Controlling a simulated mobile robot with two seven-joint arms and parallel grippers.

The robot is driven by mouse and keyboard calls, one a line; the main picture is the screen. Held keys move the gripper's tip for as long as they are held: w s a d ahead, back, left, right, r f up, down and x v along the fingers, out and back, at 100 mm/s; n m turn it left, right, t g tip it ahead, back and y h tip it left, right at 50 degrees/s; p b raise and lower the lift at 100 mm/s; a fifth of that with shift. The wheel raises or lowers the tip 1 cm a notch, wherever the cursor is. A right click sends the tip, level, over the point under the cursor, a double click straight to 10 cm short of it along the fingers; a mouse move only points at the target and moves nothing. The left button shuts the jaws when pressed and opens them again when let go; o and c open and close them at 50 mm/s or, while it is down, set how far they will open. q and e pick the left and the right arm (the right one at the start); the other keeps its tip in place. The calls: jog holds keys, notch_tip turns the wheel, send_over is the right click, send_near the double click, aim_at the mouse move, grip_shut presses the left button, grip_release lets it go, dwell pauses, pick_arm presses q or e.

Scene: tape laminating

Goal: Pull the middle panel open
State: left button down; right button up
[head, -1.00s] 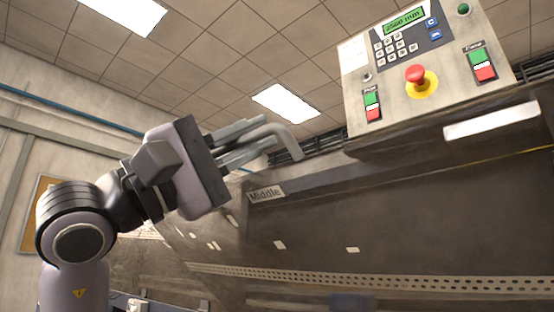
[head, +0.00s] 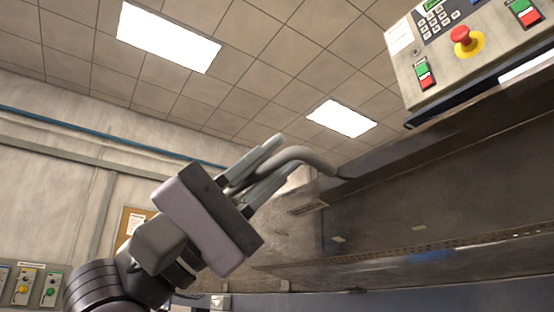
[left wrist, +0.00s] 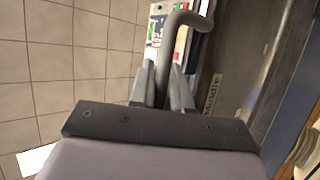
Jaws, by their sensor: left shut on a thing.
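My left gripper (head: 283,157) is shut on the grey bent handle (head: 312,158) of the middle panel (head: 440,195). The handle runs between the two fingers, and its bend sticks out past the fingertips toward the dark panel. In the left wrist view the gripper (left wrist: 163,68) and the curved handle (left wrist: 182,17) also show. The label (left wrist: 211,92) reading "Middle" is beside the fingers there; in the head view the label (head: 308,207) is strongly slanted and hard to read. The right gripper is not in view.
A control box (head: 440,70) with a red emergency button (head: 461,35) is at the upper right, above the panel. A perforated strip (head: 420,248) runs along the lower part of the machine. A wall with switch boxes (head: 35,285) is at the left.

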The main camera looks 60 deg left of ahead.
aim_at(252, 180)
pick_arm(q)
jog(key=shift+s+f+h, duration=0.2)
jog(key=shift+s+h, duration=0.1)
jog(key=shift+s, duration=0.1)
jog(key=c, duration=1.2)
grip_release()
jog(key=shift+s, duration=0.2)
jog(key=shift+o, duration=0.2)
jog(key=shift+w, duration=0.15)
jog(key=shift+a+f, duration=0.1)
jog(key=shift+f, duration=0.15)
jog(key=shift+b+v, duration=0.7)
jog(key=shift+v, duration=0.3)
jog(key=shift+s+r+v, duration=0.1)
jog(key=shift+s+v, duration=0.05)
jog(key=shift+v, duration=1)
jog(key=shift+s+r+v, duration=0.1)
jog(key=shift+r+v, duration=0.05)
jog(key=shift+v, duration=1)
